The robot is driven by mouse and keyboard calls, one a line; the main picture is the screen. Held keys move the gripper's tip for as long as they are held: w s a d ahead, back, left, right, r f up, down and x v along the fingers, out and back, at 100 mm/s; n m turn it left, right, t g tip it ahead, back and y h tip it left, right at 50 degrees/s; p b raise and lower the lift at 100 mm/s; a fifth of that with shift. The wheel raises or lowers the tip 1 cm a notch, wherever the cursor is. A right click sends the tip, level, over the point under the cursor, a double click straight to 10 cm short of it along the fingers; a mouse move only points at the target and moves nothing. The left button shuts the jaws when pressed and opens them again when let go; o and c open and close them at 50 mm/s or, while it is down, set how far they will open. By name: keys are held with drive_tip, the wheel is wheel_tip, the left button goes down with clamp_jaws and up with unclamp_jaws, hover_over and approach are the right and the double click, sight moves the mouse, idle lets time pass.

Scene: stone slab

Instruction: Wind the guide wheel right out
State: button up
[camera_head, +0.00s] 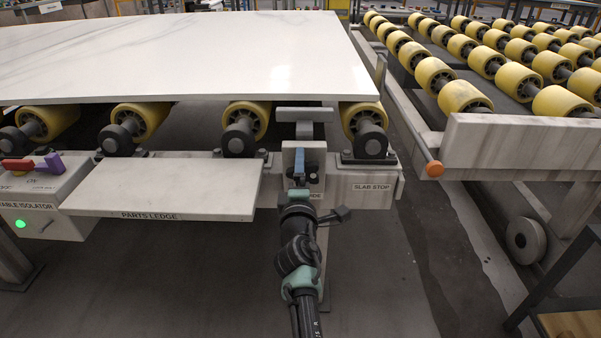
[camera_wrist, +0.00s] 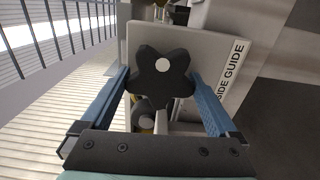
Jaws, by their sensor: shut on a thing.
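The side guide's black lobed knob (camera_wrist: 176,84) with a pale centre cap sits in front of a pale plate (camera_wrist: 212,58) marked "SIDE GUIDE" in the wrist view. My gripper (camera_wrist: 160,80) has one blue finger on each side of the knob and is shut on it. A grey bar (camera_head: 304,114) tops the bracket close to the slab's front edge. A dark round part shows below the knob in the wrist view, partly hidden.
A white stone slab (camera_head: 190,60) lies on yellow rollers (camera_head: 141,120). A bare parts ledge (camera_head: 165,188) is left of my gripper. The isolator box (camera_head: 45,190) shows a green light. A plate marked "SLAB STOP" (camera_head: 372,187) is to the right. Another roller table stands beyond an aisle.

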drive_tip(key=shift+f, duration=0.1)
drive_tip(key=o, duration=1)
drive_tip(key=shift+s, duration=0.1)
drive_tip(key=s+p, duration=0.7)
drive_tip(key=s, duration=0.5)
drive_tip(key=shift+s, duration=0.4)
